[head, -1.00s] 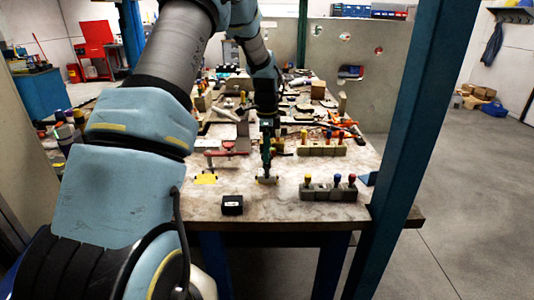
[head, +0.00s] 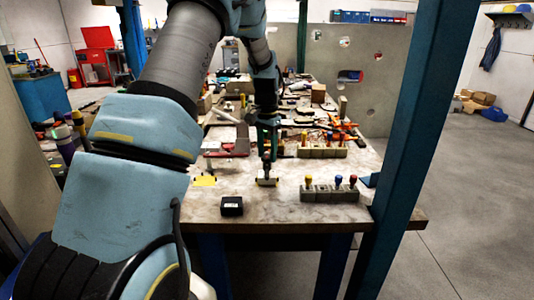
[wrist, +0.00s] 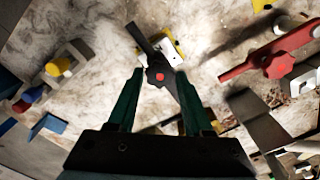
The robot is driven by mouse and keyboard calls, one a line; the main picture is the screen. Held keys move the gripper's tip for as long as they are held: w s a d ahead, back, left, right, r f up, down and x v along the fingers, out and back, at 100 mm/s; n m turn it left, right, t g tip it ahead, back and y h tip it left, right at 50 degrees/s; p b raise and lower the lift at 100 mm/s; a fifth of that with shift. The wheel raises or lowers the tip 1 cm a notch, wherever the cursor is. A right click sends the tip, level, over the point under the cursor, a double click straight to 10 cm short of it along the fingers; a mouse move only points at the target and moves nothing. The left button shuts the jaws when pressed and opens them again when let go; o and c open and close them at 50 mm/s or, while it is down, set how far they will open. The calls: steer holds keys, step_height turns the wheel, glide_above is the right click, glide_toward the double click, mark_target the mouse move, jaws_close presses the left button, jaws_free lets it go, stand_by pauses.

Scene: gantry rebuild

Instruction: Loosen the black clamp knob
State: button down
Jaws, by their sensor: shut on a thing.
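The black clamp knob (wrist: 160,76) is a lobed black knob with a red centre, seen from above in the wrist view. A black bar (wrist: 142,37) runs out beyond it toward the top. A small white and yellow block (wrist: 175,49) lies behind them. My gripper (wrist: 160,75) has its two green fingers on either side of the knob and is shut on it.
A red clamp (wrist: 272,62) lies to the right in the wrist view. A block with coloured pegs (head: 330,194) and a black box (head: 232,206) stand near the bench's front edge. A blue post (head: 405,150) rises at the right. Tools clutter the back.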

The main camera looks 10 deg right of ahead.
steer(key=n, duration=0.6)
steer(key=shift+f+n, duration=0.1)
steer(key=shift+n, duration=0.2)
steer(key=n, duration=0.6)
steer(key=shift+s, duration=0.1)
steer(key=n+p, duration=0.1)
steer(key=n, duration=0.3)
steer(key=n+p, duration=0.1)
steer(key=n, duration=0.2)
steer(key=shift+n, duration=0.3)
steer(key=n+p, duration=0.2)
steer(key=n, duration=0.4)
steer(key=shift+a+f, duration=0.1)
steer(key=shift+s, duration=0.1)
steer(key=shift+c, duration=2.4)
jaws_free()
steer(key=shift+r, duration=0.2)
